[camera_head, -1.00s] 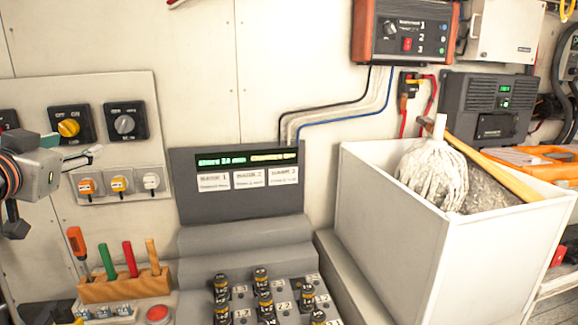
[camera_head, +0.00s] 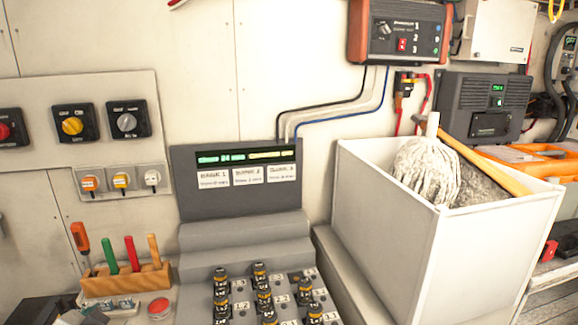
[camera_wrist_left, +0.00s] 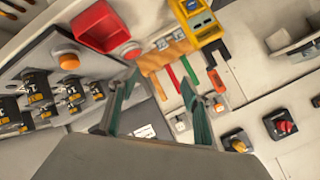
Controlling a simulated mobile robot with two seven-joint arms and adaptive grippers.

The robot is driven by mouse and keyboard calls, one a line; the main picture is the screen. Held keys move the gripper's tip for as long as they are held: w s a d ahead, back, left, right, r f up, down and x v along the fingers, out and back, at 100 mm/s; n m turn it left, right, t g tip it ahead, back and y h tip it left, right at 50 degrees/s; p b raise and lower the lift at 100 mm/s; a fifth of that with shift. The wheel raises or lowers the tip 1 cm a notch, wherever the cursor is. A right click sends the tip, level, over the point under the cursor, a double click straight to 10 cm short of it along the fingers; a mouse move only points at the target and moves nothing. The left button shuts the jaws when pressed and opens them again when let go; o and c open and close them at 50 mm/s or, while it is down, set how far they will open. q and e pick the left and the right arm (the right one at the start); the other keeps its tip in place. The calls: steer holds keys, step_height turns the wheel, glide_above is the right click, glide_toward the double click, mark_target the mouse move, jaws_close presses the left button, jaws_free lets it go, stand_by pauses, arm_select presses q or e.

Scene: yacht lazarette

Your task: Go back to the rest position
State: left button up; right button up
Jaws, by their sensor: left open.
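My left gripper (camera_wrist_left: 160,80) shows in the left wrist view, its two green-grey fingers spread apart with nothing between them. Beyond the fingers are the wooden tool rack (camera_wrist_left: 160,58) and the wall panel of switches and knobs. The left gripper does not clearly show in the head view. My right gripper is in neither view.
A grey console (camera_head: 236,190) with a lit display stands mid-picture, several black plugs below it. The tool rack (camera_head: 125,281) and a red button (camera_head: 158,308) are at lower left. A white bin (camera_head: 480,250) holding a mop head (camera_head: 425,170) stands right.

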arm_select(q)
steer(key=s+d+f+m+g, duration=0.2)
steer(key=s+f+m+g, duration=0.1)
steer(key=s+f, duration=1.35)
steer(key=d+f+n+t+h, duration=0.2)
steer(key=d+f+h, duration=0.4)
steer(key=d+f, duration=0.8)
steer(key=shift+w+f+n+t, duration=0.3)
steer(key=shift+f+n+t, duration=0.1)
steer(key=shift+f+n, duration=0.4)
